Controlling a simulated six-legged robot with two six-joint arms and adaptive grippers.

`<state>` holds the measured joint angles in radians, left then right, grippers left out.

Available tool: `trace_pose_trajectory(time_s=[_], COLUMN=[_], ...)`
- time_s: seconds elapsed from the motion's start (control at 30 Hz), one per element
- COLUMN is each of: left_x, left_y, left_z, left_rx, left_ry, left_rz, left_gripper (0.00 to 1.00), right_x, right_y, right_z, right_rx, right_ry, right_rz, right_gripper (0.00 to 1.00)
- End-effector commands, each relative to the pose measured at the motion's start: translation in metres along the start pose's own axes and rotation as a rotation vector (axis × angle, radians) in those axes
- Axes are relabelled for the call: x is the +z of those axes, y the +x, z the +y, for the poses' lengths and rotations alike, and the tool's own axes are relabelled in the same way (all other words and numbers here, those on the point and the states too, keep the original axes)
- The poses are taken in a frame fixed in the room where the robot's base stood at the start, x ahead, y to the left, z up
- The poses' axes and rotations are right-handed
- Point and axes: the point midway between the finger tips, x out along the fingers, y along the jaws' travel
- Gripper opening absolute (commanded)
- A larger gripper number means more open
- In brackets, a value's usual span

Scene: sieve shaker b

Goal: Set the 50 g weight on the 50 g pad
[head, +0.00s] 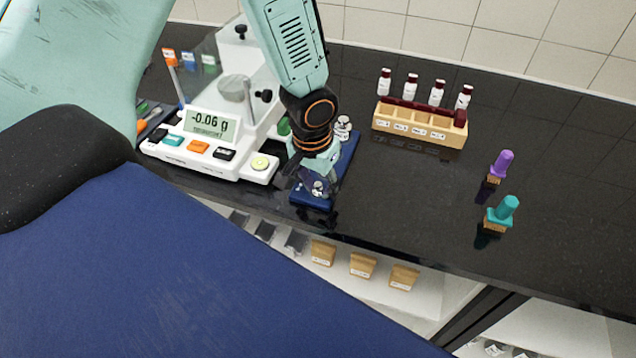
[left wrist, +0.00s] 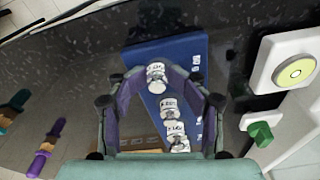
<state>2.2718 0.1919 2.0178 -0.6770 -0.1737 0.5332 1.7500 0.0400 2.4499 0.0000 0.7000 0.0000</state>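A blue weight tray (head: 349,158) lies on the black bench, with small white labels along one edge in the left wrist view (left wrist: 196,66). My left gripper (head: 318,178) is low over the tray's front end. Its fingers (left wrist: 157,72) close around a silvery weight with a white label (left wrist: 156,84), which also shows in the head view (head: 319,190). I cannot read its label or tell whether its base touches the tray. Several other weights (left wrist: 173,128) stand farther back on the tray, partly seen in the head view (head: 343,126). My right gripper is out of view.
A white balance (head: 208,150) reading -0.06 g stands left of the tray, close to my gripper. Purple (head: 502,163) and teal (head: 505,208) handled tools stand at right. Bench between is clear.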

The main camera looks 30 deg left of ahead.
Motion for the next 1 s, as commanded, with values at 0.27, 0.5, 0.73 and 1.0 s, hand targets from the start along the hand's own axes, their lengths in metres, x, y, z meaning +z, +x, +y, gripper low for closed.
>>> trace_pose_trajectory(time_s=[0.27,0.5,0.73,1.0], left_x=[0.002,-0.003,-0.003,-0.003], left_y=[-0.001,-0.022,-0.07,-0.117], left_z=[0.0,0.0,0.0,0.0], left_rx=[0.0,0.0,0.0,0.0], left_ry=[0.0,-0.001,-0.001,-0.001], left_rz=[-0.004,0.004,0.005,0.005], left_gripper=[0.42,0.42,0.42,0.42], right_x=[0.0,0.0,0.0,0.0], right_y=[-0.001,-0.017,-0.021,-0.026], right_z=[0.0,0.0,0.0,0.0], right_rx=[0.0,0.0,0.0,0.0], right_ry=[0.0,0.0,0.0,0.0], right_rz=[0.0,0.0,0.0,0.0], right_gripper=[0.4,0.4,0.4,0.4])
